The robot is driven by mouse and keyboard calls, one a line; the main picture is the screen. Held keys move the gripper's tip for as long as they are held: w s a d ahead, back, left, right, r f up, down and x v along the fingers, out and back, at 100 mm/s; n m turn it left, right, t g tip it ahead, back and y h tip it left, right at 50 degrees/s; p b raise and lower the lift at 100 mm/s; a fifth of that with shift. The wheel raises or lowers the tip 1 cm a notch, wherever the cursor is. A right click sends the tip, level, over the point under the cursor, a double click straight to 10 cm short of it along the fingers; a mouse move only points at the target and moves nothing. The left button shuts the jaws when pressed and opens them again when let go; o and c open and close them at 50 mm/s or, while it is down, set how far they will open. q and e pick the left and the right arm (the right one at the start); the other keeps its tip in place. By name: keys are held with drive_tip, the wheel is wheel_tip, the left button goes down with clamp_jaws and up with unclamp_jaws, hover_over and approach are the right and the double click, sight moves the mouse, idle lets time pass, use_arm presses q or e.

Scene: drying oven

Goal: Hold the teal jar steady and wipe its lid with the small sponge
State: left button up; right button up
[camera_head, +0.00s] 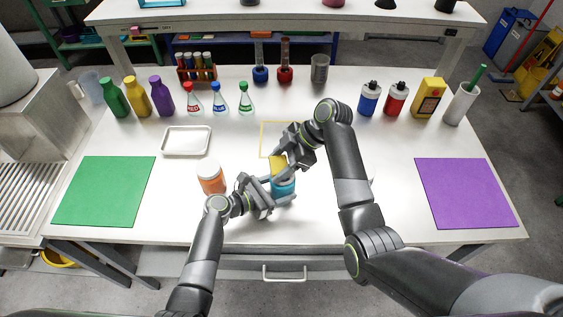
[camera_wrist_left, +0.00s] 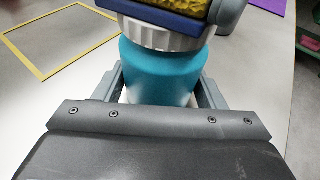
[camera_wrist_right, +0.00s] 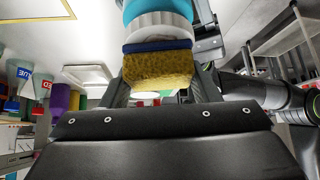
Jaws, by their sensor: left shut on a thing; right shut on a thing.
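The teal jar (camera_head: 283,187) stands on the white table near the front middle. In the left wrist view the teal jar (camera_wrist_left: 160,70) sits between the fingers of my left gripper (camera_head: 270,195), which is shut on it. Its lid (camera_wrist_left: 155,38) is white and ribbed. My right gripper (camera_head: 283,165) is shut on the small sponge (camera_head: 277,166), yellow with a blue side. In the right wrist view the sponge (camera_wrist_right: 160,68) has its blue side against the white lid (camera_wrist_right: 158,28). Most of the lid's top is hidden by the sponge.
An orange jar (camera_head: 211,178) with a white lid stands left of my left gripper. A yellow frame outline (camera_head: 263,140) lies behind the teal jar. A white tray (camera_head: 186,141), green mat (camera_head: 104,190) and purple mat (camera_head: 465,192) lie around. Bottles and flasks line the back.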

drive_tip(key=d, duration=0.2)
drive_tip(key=shift+d, duration=0.4)
drive_tip(key=shift+r, duration=0.15)
wheel_tip(320, 180, up, 8)
idle(0.5)
drive_tip(key=w+d+f+m+t+h, duration=0.45)
drive_tip(key=w+d+m, duration=0.4)
drive_tip(key=m, duration=0.35)
drive_tip(key=w+d+f+m+t+h, duration=0.5)
drive_tip(key=w+d+m, duration=0.3)
drive_tip(key=d+m, duration=0.3)
drive_tip(key=shift+m+g+h, duration=0.55)
drive_tip(key=shift+m+h, duration=0.05)
drive_tip(key=shift+h, duration=0.05)
drive_tip(key=f, duration=0.9)
drive_tip(key=shift+a, duration=0.3)
